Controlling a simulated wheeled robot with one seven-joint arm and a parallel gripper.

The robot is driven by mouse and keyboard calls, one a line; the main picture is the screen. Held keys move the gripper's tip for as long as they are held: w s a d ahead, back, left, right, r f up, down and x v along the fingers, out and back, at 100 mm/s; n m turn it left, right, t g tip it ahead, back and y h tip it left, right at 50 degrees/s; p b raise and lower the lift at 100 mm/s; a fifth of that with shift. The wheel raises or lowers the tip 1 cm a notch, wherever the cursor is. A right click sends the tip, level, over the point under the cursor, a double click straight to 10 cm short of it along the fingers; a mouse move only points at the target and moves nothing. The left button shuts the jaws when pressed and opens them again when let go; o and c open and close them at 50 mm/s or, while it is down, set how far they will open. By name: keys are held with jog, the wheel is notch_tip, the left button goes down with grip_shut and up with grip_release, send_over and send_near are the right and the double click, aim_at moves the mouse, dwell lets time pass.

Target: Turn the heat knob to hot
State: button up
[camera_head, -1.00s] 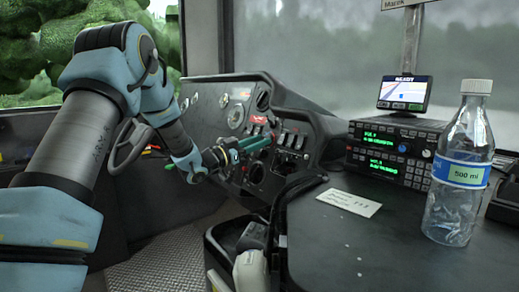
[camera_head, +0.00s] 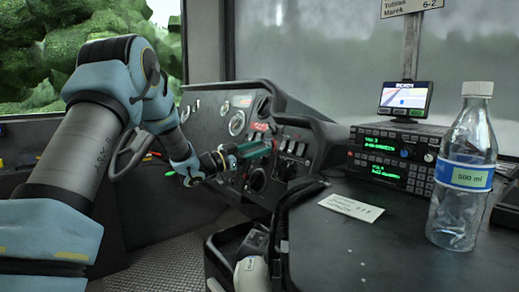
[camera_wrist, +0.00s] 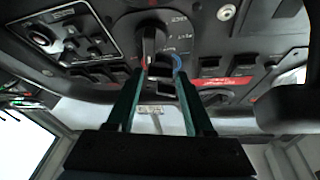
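A black knob (camera_wrist: 153,42) stands out from the dark dashboard panel at the upper middle of the wrist view. A red mark and a blue arc (camera_wrist: 178,62) show beside its lower end. My gripper (camera_wrist: 161,72) has its two green fingers apart, with nothing held between them. The fingertips are just below the knob in the wrist view; I cannot tell whether they touch the panel. In the head view my gripper (camera_head: 266,148) points right at the dashboard (camera_head: 222,118), and its fingers hide part of the panel. The knob cannot be made out there.
A steering wheel (camera_head: 128,150) is behind my arm. A radio unit (camera_head: 392,158), a small screen (camera_head: 405,97), a paper note (camera_head: 350,207) and a plastic bottle (camera_head: 463,175) are on the right console.

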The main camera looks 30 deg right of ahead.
jog(key=shift+o, duration=1.2)
jog(key=a+f, duration=0.2)
jog(key=a, duration=0.8)
jog(key=shift+s+a+p, duration=0.2)
jog(key=shift+a+p, duration=0.1)
